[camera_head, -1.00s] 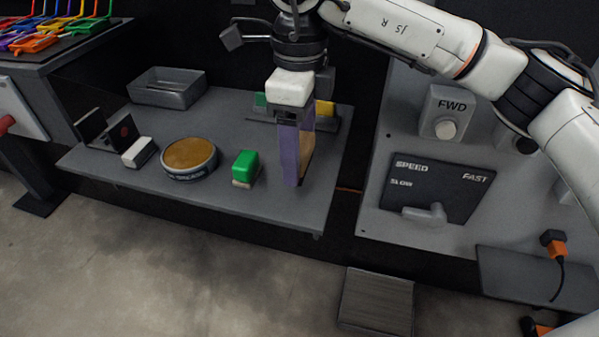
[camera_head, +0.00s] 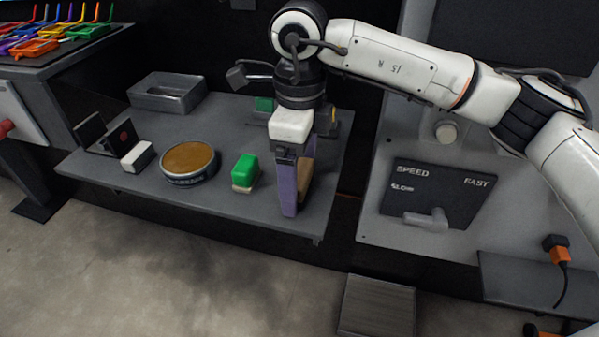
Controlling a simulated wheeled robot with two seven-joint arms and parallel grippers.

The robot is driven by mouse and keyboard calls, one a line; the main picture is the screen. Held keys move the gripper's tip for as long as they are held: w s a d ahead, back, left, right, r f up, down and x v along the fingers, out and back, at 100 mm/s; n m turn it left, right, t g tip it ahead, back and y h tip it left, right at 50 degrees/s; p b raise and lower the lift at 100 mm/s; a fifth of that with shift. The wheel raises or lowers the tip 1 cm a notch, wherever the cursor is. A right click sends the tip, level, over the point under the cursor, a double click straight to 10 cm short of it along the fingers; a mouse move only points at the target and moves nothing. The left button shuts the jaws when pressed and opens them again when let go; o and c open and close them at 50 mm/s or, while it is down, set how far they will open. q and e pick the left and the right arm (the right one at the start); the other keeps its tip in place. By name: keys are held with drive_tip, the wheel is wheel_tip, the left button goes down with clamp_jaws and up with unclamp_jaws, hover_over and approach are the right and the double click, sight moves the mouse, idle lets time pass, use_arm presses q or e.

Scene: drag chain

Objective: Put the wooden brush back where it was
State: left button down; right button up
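My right gripper (camera_head: 289,188) points down over the front right part of the grey table (camera_head: 215,215). Its purple-grey front finger covers much of what it holds. A tan piece, which I take for the wooden brush (camera_head: 306,174), shows at the finger's right side, upright in the grip. The lower end is low, near the table's front right edge; I cannot tell whether it touches the table. My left gripper is not in view.
A green and cream block (camera_head: 245,172), a round tan-topped tin (camera_head: 188,162) and a white-topped block (camera_head: 137,156) stand left of the gripper. A grey tray (camera_head: 168,92) is at the back. A control panel with a speed lever (camera_head: 430,219) is at the right.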

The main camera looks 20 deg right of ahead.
sight(299, 172)
wheel_tip(299, 172, up, 12)
drive_tip(key=p, duration=0.1)
drive_tip(key=shift+r, duration=0.15)
idle(0.3)
idle(1.3)
